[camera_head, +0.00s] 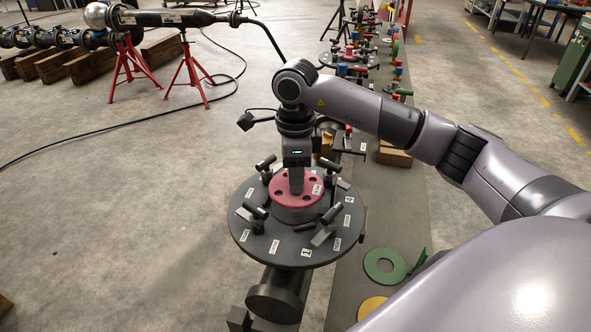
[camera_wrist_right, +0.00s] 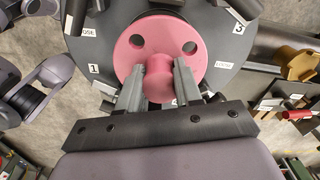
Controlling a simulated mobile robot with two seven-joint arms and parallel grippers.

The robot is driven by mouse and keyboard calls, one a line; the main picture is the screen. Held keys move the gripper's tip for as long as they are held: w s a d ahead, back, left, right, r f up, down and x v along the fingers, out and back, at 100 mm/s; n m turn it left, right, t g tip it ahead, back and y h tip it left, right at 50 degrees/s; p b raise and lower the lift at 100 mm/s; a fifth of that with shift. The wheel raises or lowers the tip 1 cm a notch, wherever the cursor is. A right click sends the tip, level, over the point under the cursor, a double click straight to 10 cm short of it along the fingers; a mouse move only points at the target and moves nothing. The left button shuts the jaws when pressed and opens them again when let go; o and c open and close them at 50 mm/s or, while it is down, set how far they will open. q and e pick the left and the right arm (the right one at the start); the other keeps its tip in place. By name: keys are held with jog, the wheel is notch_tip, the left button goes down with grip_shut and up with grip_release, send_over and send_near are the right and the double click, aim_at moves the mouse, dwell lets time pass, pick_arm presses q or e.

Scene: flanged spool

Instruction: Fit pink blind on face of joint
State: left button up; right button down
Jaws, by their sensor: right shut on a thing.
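The pink blind (camera_head: 312,199) is a round disc with holes and a central knob. It lies level over the raised grey centre of the joint (camera_head: 262,243), a dark round flange with numbered labels and swing clamps around it. I cannot tell whether the blind touches the face fully. My right gripper (camera_head: 296,188) points down from above and is shut on the blind's knob. In the right wrist view the two fingers (camera_wrist_right: 158,80) grip either side of the knob, and the blind (camera_wrist_right: 132,56) covers the middle of the flange (camera_wrist_right: 215,52). My left gripper is not in view.
Black clamp handles (camera_head: 330,187) stand close around the blind. Another flange with coloured parts (camera_head: 348,56) stands further back. Red stands (camera_head: 188,75) hold pipework at the far left.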

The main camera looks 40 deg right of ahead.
jog(key=shift+f+b, duration=0.3)
jog(key=shift+f, duration=0.45)
jog(key=shift+f, duration=0.2)
jog(key=shift+f+b, duration=0.9)
jog(key=shift+f, duration=0.1)
jog(key=c, duration=0.7)
grip_release()
jog(key=shift+f, duration=0.1)
